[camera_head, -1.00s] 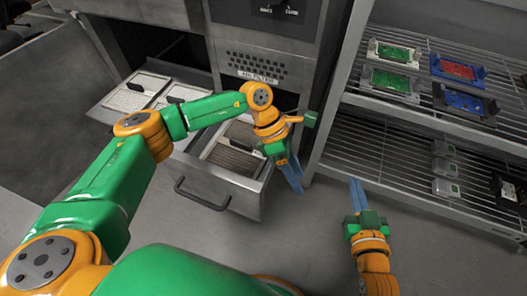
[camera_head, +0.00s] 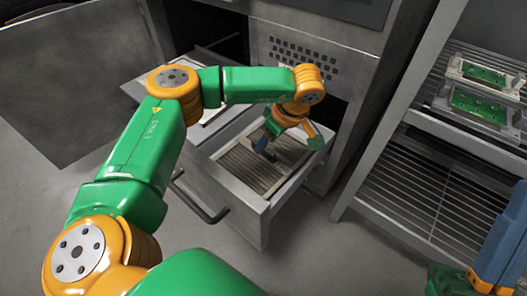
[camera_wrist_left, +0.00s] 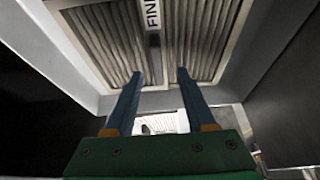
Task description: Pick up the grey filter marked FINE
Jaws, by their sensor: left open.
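The grey pleated filter (camera_head: 240,168) lies in the open drawer in the head view. My left gripper (camera_wrist_left: 160,74) is open and empty. Its two blue fingers point at the near edge of the filter, either side of the label line. In the head view my left gripper (camera_head: 262,142) is over the drawer, partly hiding the filter; whether it touches cannot be told. My right gripper (camera_head: 504,232) is at the lower right, away from the drawer, partly cut off.
The open drawer (camera_head: 238,208) has raised walls and a front handle (camera_head: 198,202). Another open drawer (camera_head: 133,90) is behind to the left. A wire shelf (camera_head: 440,190) stands right, with green boards in grey frames (camera_head: 485,103) on top. Floor between is clear.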

